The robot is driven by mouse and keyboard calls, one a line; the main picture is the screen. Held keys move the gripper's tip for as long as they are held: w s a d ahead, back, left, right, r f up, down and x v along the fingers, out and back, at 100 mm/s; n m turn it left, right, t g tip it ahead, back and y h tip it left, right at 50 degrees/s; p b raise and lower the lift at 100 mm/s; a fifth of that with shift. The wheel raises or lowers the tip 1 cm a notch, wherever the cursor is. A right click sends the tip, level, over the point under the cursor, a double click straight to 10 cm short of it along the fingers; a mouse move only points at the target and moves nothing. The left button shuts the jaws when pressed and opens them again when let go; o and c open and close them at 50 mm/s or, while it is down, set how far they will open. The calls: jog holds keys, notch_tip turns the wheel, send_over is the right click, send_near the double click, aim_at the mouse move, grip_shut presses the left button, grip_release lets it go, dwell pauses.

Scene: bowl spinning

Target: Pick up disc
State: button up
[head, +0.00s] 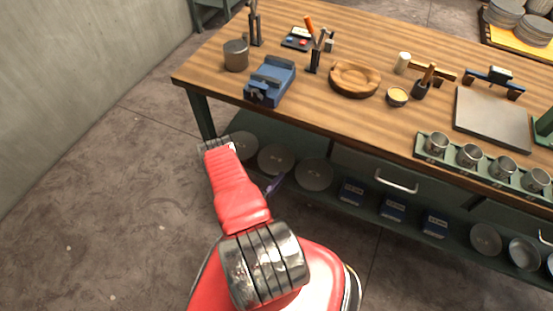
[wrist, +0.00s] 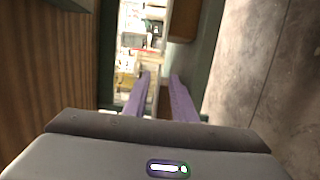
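Grey metal discs lie on the bench's lower shelf: a left one (head: 243,143), a middle one (head: 276,158) and a right one (head: 313,173). More grey discs (head: 504,12) are stacked on a yellow-lined tray at the back right. My gripper (wrist: 161,85) has two purple fingers standing apart with nothing held between them. In the head view a purple finger (head: 274,184) shows in front of the lower shelf, below the bench top, near the middle and right discs. My red arm hides most of the gripper there. I cannot make out a disc in the wrist view.
The wooden bench top (head: 300,90) overhangs the shelf. On it are a blue vise (head: 270,82), a round wooden form (head: 354,78) and a rack of metal cups (head: 470,155). Blue boxes (head: 393,208) stand on the shelf. The floor (head: 100,210) at left is clear.

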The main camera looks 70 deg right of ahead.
aim_at(291, 166)
jog(key=shift+x, duration=1.95)
jog(key=shift+x, duration=2.6)
jog(key=shift+c, duration=0.4)
grip_shut()
